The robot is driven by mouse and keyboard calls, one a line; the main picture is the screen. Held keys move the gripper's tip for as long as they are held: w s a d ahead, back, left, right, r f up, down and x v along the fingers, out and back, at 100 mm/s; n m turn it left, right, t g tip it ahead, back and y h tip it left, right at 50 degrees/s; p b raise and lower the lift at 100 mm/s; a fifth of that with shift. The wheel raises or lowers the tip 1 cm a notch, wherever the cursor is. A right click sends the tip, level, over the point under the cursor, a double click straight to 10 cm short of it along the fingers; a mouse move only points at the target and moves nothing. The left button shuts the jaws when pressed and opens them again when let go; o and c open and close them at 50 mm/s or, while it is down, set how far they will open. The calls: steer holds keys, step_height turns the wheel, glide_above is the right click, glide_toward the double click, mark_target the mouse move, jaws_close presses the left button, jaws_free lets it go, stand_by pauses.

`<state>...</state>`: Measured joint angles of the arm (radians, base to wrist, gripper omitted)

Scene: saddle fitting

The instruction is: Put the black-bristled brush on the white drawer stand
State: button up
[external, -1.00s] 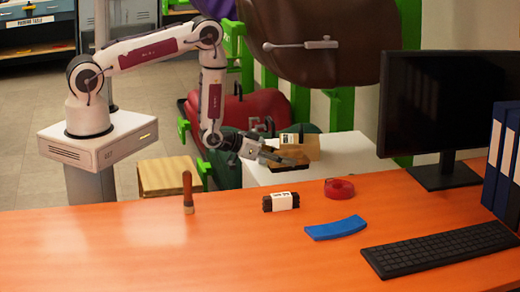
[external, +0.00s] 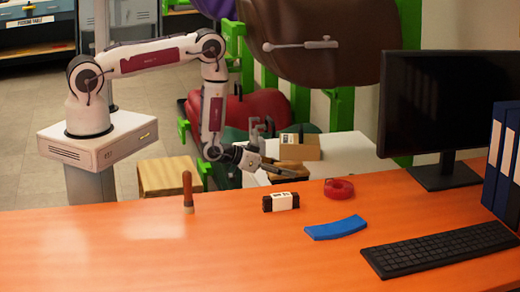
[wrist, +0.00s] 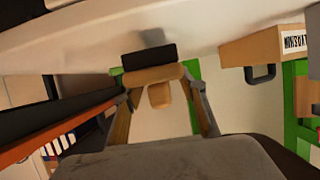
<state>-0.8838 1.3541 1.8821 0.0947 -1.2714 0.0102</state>
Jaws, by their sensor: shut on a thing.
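My gripper (external: 270,163) is shut on the black-bristled brush (external: 281,171), at the near side of the white drawer stand (external: 345,147) in the external view. In the wrist view, the gripper fingers (wrist: 157,80) hold the brush's wooden body (wrist: 152,75) between them. The dark bristles (wrist: 149,56) face the white stand surface (wrist: 200,28). A shadow lies on that surface just beyond the bristles. I cannot tell whether the bristles touch it. The stand's front and drawers are mostly hidden behind the orange desk.
A cardboard box (external: 301,147) sits on the stand behind my gripper; it also shows in the wrist view (wrist: 263,47). The orange desk (external: 110,250) holds a brown-handled tool (external: 187,187), a labelled black block (external: 281,202), red tape (external: 339,188) and a blue piece (external: 335,228). The stand's right part is clear.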

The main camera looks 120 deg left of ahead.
steer(key=shift+f, duration=0.85)
steer(key=shift+f, duration=0.1)
steer(key=o, duration=1.3)
steer(key=shift+o, duration=0.2)
steer(key=v, duration=1.2)
